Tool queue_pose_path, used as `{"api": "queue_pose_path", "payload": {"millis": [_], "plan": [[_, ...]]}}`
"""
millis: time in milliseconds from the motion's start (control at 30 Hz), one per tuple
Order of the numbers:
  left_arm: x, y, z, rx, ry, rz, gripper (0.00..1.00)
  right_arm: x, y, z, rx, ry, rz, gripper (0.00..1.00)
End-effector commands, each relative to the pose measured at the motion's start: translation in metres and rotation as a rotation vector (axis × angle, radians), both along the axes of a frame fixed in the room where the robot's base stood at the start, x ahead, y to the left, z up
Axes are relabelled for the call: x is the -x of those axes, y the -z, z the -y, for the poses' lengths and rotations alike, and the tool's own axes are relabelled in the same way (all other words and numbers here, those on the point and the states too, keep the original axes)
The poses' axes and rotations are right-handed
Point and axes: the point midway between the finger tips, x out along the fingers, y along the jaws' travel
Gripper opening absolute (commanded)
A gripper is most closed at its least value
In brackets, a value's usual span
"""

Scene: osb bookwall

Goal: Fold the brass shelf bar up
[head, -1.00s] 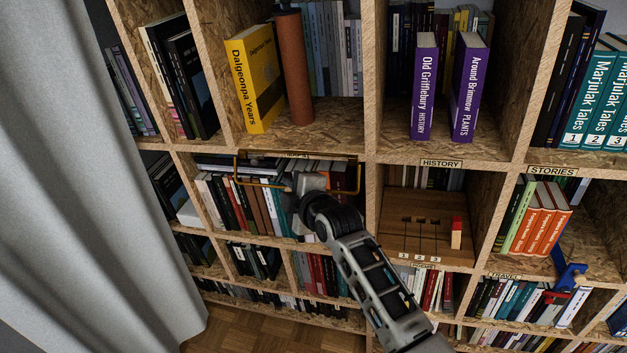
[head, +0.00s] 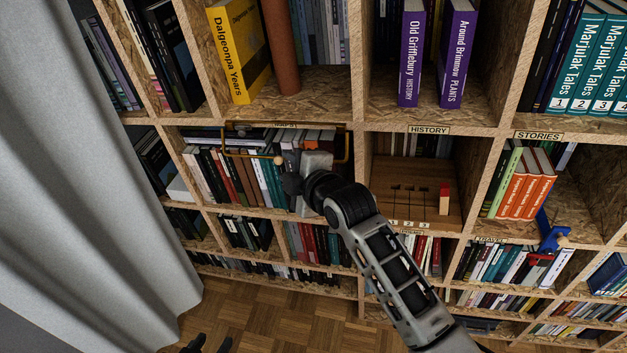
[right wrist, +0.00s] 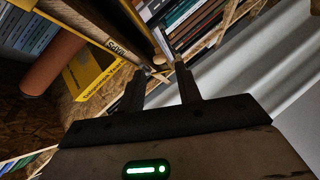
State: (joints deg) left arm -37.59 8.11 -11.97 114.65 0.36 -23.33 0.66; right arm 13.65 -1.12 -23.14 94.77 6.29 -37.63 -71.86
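The brass shelf bar (head: 245,156) is a thin U-shaped bar hanging in front of the book compartment under the label at centre left. A small round knob (head: 278,160) sits on its lower run. My right gripper (head: 285,168) is at the knob, near the middle of the bar; its fingers are small and dark in the head view. In the right wrist view its two fingers (right wrist: 161,72) stand apart, with the knob (right wrist: 159,59) just beyond the gap; contact cannot be told. My left gripper (head: 207,344) shows only as dark, separated fingertips at the bottom edge.
Books fill the compartment behind the bar. Above stand a yellow book (head: 238,52) and a terracotta cylinder (head: 281,45). A wooden box with numbered slots (head: 395,205) is to the right. A grey curtain (head: 95,220) hangs at left. The parquet floor below is clear.

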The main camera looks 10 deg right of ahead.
Motion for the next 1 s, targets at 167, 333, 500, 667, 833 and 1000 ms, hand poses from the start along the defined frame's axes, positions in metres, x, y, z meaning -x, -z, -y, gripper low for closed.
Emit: {"api": "queue_pose_path", "payload": {"millis": [167,333,500,667,833,1000], "plan": [[0.001,0.002,-0.001,-0.002,-0.001,-0.005,0.36,0.037,-0.014,0.018,0.005,0.000,0.000,0.34],[0.002,0.005,-0.001,-0.004,-0.001,-0.009,0.36,0.066,-0.025,0.031,0.002,-0.001,-0.001,0.34],[0.002,0.005,-0.001,-0.004,-0.001,-0.009,0.36,0.081,-0.032,0.038,0.001,0.001,-0.001,0.34],[0.001,0.004,-0.001,-0.003,-0.001,-0.008,0.36,0.085,-0.034,0.040,0.001,-0.001,-0.002,0.34],[0.000,0.002,-0.001,-0.002,-0.001,-0.003,0.36,0.085,-0.034,0.040,0.001,0.000,-0.002,0.34],[0.000,0.000,-0.001,0.000,-0.002,0.000,0.36,0.085,-0.034,0.040,0.001,0.001,-0.001,0.34]]}}
